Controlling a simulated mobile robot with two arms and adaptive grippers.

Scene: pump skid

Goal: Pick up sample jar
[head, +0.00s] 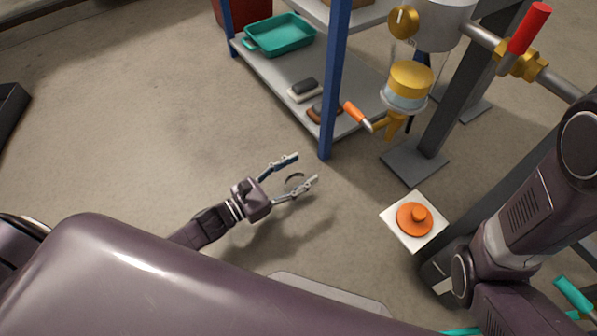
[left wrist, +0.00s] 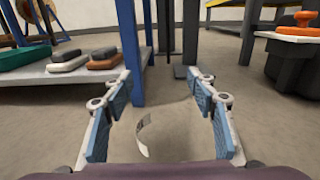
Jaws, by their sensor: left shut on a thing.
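My left gripper (head: 297,168) is out over the floor with its fingers apart, shut on a see-through thing that looks like the sample jar (head: 294,182). Only a dark curved edge of it shows clearly in the head view. In the left wrist view a pale curved label of the jar (left wrist: 143,137) shows between the blue finger pads of my left gripper (left wrist: 163,105). The rest of its outline is too clear to make out. My right arm shows at the right of the head view, but its gripper does not.
A shelf (head: 262,68) with blue posts (head: 335,85) holds a teal tray (head: 280,34) and brushes or blocks. An orange knobbed lid (head: 414,219) lies on a white square. Piping with a red-handled valve (head: 527,35) stands at right.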

